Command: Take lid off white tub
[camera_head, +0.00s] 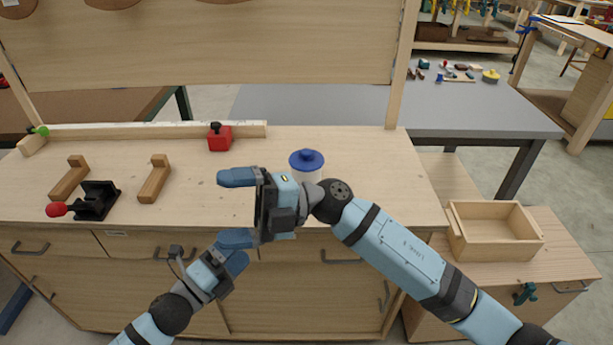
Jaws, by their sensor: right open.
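The white tub (305,173) stands upright on the wooden workbench, with its blue knobbed lid (306,158) on top. My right gripper (228,207) is open and empty in front of the tub and to its left, its fingers pointing left. Its wrist hides part of the tub's lower side. My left gripper (230,262) is below the right one, near the bench's front edge, and partly overlaps it in the picture. I cannot tell whether the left fingers are open or shut. Neither gripper holds the lid.
A red block with a black knob (220,137) is left of the tub. Two wooden brackets (155,178) and a black clamp with a red handle (95,201) stand farther left. An open wooden box (493,233) is at the right. The bench right of the tub is clear.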

